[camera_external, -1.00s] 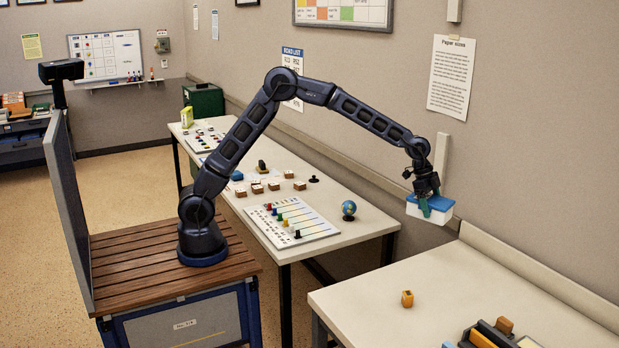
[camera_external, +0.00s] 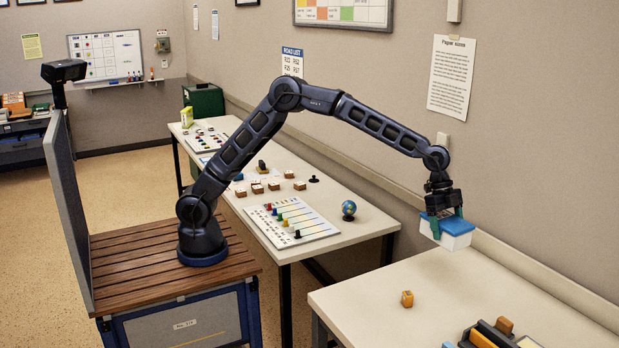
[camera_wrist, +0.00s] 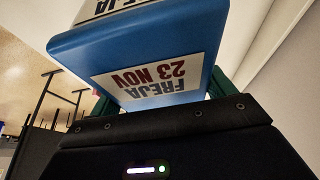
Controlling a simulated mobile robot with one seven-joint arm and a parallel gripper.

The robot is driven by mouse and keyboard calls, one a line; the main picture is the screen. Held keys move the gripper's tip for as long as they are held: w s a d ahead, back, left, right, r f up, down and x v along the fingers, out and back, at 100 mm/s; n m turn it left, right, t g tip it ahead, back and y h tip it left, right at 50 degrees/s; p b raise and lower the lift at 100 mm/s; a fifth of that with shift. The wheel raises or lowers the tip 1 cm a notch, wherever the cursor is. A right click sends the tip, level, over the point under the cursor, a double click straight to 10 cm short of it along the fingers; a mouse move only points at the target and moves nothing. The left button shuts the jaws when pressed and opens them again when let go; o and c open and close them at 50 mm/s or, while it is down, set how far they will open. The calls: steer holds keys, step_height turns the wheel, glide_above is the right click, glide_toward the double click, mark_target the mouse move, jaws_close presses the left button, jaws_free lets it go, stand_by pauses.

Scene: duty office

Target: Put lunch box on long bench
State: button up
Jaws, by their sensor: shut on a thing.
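The lunch box (camera_external: 452,238) is a white box with a blue lid. My gripper (camera_external: 442,223) is shut on it from above and holds it in the air over the back left part of the near right table. In the wrist view the blue lid of the lunch box (camera_wrist: 140,48) fills the top, with a label reading "FREJA 23 NOV". I cannot tell from the names which table is the long bench. One white-topped table (camera_external: 335,217) runs along the wall behind my arm, and a second white-topped table (camera_external: 455,290) stands at the front right.
The table behind has a globe (camera_external: 348,208), a game board (camera_external: 292,222) and several small brown blocks. The wall (camera_external: 540,150) is close behind the lunch box.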

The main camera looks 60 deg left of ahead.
step_height(320, 180, down, 18)
steer(key=shift+r, duration=0.2)
stand_by(0.4)
steer(key=o, duration=1.1)
steer(key=shift+f, duration=0.15)
steer(key=shift+o, duration=0.2)
